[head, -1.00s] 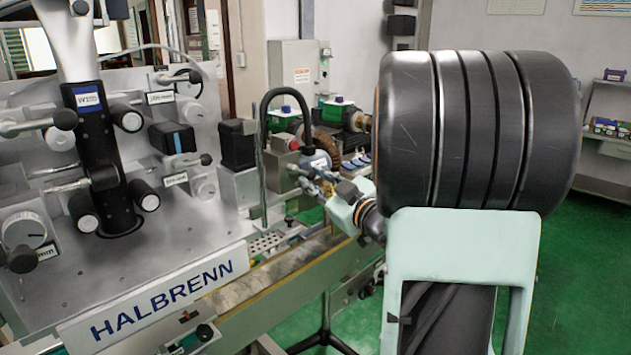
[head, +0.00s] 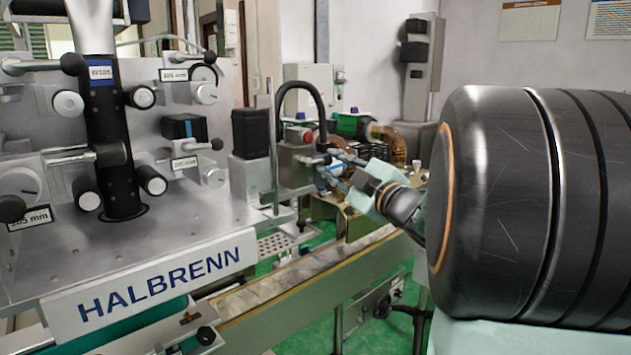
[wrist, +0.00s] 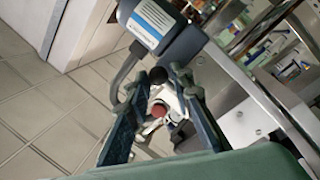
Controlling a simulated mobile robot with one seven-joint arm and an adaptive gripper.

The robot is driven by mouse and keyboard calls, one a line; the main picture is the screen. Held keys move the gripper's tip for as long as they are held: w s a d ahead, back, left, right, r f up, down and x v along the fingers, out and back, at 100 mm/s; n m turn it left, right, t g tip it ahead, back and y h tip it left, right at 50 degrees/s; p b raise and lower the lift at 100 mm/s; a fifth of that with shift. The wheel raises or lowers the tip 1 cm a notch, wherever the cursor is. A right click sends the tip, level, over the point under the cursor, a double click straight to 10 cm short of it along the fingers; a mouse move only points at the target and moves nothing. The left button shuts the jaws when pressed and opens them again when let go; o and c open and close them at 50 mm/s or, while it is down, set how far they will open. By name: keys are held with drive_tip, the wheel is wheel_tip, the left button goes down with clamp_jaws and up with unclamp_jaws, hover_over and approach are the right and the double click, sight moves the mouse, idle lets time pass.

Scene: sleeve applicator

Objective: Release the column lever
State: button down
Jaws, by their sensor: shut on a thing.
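My gripper (head: 330,165) is at the far side of the machine, beside a hooked black pipe (head: 302,105) and a slim upright post (head: 273,150). In the wrist view my gripper (wrist: 166,78) has its fingertips drawn together around a small black knob (wrist: 158,75), which looks like a lever end. The fingers hide most of what is under it. A red button (wrist: 158,110) shows between the fingers, beyond them.
A grey box with a blue and white label (wrist: 155,22) and a bent grey tube sit close to my fingertips. A HALBRENN plate (head: 150,285) fronts the machine. A conveyor rail (head: 300,270) runs below my arm. Green floor shows beyond it.

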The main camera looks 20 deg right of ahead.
drive_tip(key=shift+r+n, duration=0.3)
drive_tip(key=shift+r, duration=0.2)
drive_tip(key=c, duration=1.7)
unclamp_jaws()
drive_tip(key=shift+a+f, duration=0.1)
drive_tip(key=shift+f, duration=0.05)
drive_tip(key=shift+s+f, duration=0.1)
drive_tip(key=shift+s, duration=0.05)
drive_tip(key=s, duration=0.4)
drive_tip(key=s+d, duration=0.1)
drive_tip(key=s, duration=0.2)
drive_tip(key=shift+d+f, duration=0.1)
drive_tip(key=shift+f, duration=0.2)
